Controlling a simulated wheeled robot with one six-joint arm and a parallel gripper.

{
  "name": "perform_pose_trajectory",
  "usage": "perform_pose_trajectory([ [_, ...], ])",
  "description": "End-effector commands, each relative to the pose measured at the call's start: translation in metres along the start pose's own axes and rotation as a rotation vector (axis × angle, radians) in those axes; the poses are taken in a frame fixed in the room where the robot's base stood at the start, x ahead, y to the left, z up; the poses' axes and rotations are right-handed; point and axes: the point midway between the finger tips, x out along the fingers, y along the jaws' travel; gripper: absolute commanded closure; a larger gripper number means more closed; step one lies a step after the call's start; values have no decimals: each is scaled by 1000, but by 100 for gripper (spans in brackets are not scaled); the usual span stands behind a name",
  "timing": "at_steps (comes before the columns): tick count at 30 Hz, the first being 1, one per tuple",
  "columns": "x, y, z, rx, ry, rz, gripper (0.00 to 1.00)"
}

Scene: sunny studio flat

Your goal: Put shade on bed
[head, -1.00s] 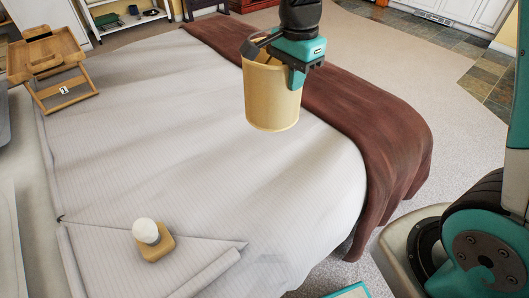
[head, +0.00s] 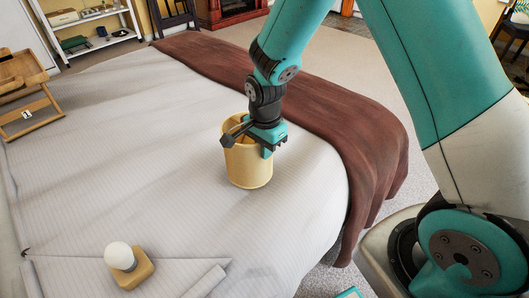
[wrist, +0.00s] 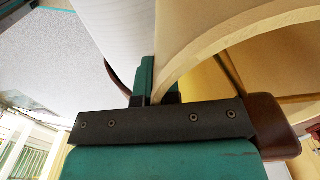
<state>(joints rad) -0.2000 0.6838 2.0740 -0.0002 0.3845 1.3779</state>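The shade (head: 250,172) is a tan, open-topped cylinder. It stands upright over the right part of the white bed (head: 110,150), near the brown throw. Its lower edge looks to be at the bed's surface, but I cannot tell whether it touches. My gripper (head: 258,142) is at the shade's upper rim, shut on its wall. In the wrist view the curved rim of the shade (wrist: 215,38) runs down between the fingers of my gripper (wrist: 158,92). Part of the rim is hidden behind the gripper.
A lamp base with a white bulb (head: 119,256) stands on the bed's near left. A wooden tray table (head: 28,105) is at the far left. The brown throw (head: 310,115) covers the bed's right end. The middle of the bed is clear.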

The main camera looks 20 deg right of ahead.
Motion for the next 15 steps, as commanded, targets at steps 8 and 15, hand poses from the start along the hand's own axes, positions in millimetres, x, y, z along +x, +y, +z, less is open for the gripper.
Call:
perform_pose_trajectory([
  [8, 8, 0, 0, 0, 0, -2, 100],
  [15, 11, 0, 0, 0, 0, -1, 76],
])
